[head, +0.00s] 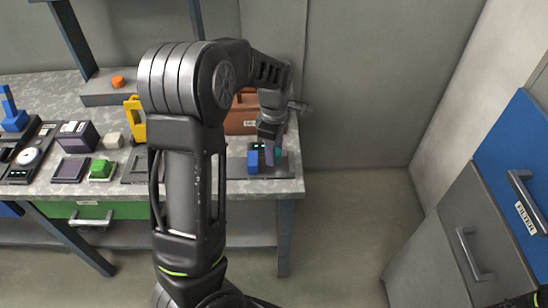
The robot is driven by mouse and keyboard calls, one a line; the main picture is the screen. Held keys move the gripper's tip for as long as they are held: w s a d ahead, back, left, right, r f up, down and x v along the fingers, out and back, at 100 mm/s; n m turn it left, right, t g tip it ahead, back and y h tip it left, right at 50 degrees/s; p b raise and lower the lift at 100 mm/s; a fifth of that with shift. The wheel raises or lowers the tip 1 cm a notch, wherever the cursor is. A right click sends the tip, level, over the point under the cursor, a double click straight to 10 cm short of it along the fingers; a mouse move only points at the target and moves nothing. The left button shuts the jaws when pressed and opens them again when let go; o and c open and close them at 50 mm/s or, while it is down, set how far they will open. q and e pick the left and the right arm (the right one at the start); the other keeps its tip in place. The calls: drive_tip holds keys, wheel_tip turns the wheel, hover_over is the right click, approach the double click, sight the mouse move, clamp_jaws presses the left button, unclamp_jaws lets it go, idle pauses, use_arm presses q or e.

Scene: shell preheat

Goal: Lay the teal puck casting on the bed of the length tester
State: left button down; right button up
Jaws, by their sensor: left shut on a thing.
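My left gripper (269,146) is at the right end of the bench, low over a dark device with a blue block (253,162) and a small green-lit display. This device looks like the length tester (284,170). A small teal piece (278,153), which looks like the puck casting, shows at the fingers. The gripper is shut on it. The fingers hide much of the piece, and I cannot tell whether it touches the tester's bed. My right gripper is not in view.
Blue and grey drawers (478,240) stand at right. The floor (350,220) between is clear.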

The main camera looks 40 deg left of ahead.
use_arm(q)
drive_tip(key=shift+f, duration=1.65)
drive_tip(key=shift+f, duration=0.1)
drive_tip(key=c, duration=0.9)
unclamp_jaws()
wheel_tip(320, 180, up, 12)
drive_tip(key=shift+r+b, duration=0.15)
drive_tip(key=shift+b, duration=0.2)
